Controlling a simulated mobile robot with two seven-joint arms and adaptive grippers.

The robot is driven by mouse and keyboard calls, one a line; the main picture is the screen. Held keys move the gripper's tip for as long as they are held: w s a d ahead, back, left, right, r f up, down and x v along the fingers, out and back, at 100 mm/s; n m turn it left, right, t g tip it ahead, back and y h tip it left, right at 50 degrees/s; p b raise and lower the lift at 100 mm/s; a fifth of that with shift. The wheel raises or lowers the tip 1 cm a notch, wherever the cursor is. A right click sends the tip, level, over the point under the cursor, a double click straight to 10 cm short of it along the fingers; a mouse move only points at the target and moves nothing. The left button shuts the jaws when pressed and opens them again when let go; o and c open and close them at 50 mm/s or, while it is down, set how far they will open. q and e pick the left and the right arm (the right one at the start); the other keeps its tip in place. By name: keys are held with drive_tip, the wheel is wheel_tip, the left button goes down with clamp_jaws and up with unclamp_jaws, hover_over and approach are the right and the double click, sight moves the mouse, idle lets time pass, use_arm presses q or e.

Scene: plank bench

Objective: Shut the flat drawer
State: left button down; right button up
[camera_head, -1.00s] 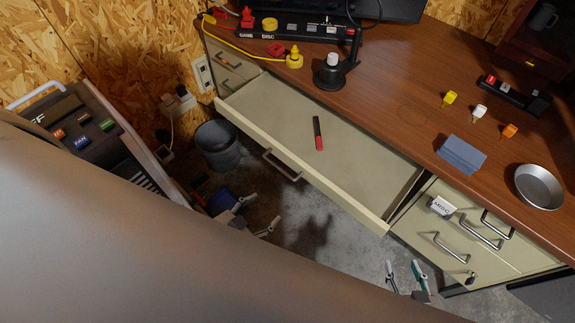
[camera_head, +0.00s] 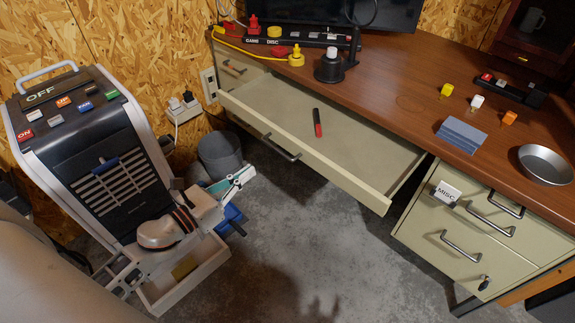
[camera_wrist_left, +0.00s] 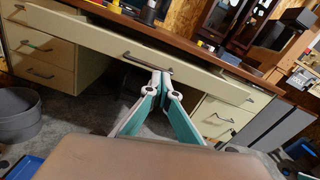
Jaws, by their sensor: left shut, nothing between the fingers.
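The flat drawer (camera_head: 330,165) is pulled out from under the desk top, its cream front tilted across the head view. A black and red marker (camera_head: 317,123) lies inside it. Its dark bar handle (camera_head: 281,148) sits on the front panel. My left gripper (camera_head: 246,174) is shut and empty, left of and below the handle in the head view, apart from the drawer front. In the left wrist view my shut fingertips (camera_wrist_left: 161,76) overlap the drawer front (camera_wrist_left: 105,43) just below its handle (camera_wrist_left: 148,63). My right gripper is out of view.
A wheeled machine (camera_head: 100,150) with labelled buttons stands left, and a grey bin (camera_head: 220,155) sits behind my left gripper. The desk top (camera_head: 405,95) holds a blue block, a metal bowl and small coloured pieces. Cabinet drawers (camera_head: 455,235) stand right; floor before the drawer is clear.

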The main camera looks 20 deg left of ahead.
use_arm(q)
drive_tip(key=m, duration=0.2)
approach(292, 143)
drive_tip(key=shift+h, duration=0.3)
drive_tip(key=x, duration=0.6)
drive_tip(key=shift+w+p, duration=0.4)
drive_tip(key=shift+w, duration=0.05)
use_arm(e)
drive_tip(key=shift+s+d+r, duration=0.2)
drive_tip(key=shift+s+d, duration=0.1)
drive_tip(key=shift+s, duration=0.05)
use_arm(q)
drive_tip(key=shift+w, duration=0.15)
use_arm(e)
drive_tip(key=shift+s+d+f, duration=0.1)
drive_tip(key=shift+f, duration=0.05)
